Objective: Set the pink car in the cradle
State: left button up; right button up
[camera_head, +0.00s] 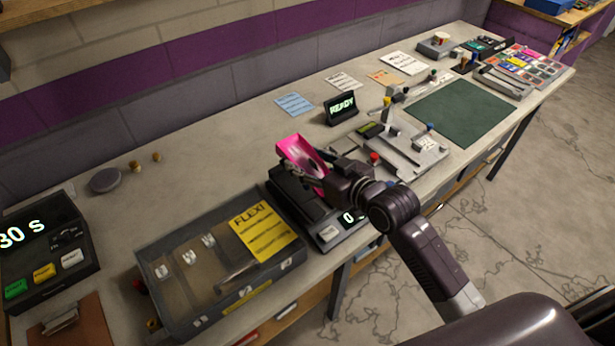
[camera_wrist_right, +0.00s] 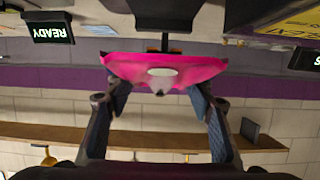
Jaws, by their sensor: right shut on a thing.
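The pink car (camera_head: 296,149) is held tilted above the black scale (camera_head: 283,187), apart from the bench. My right gripper (camera_head: 318,166) is shut on it. In the right wrist view the pink car (camera_wrist_right: 125,66) spans between the two fingertips of the right gripper (camera_wrist_right: 158,92), with a pale oval patch on its face. A light-grey fixture (camera_head: 428,157) with a red knob and a small post stands on the bench to the right of my gripper. I cannot tell for sure which part is the cradle; my gripper hides some of that area. My left gripper is not in view.
A grey divided tray (camera_head: 206,312) with a yellow FLEXI card lies left of the scale. A READY display (camera_head: 341,108) stands behind. A green mat (camera_head: 462,112) is bare to the right. A timer box (camera_head: 42,250) sits at far left.

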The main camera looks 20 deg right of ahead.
notch_tip(320, 180, down, 6)
jog(key=shift+f, duration=0.1)
dwell(0.4)
jog(key=shift+f, duration=0.45)
jog(key=o, duration=1.3)
jog(key=shift+r, duration=0.15)
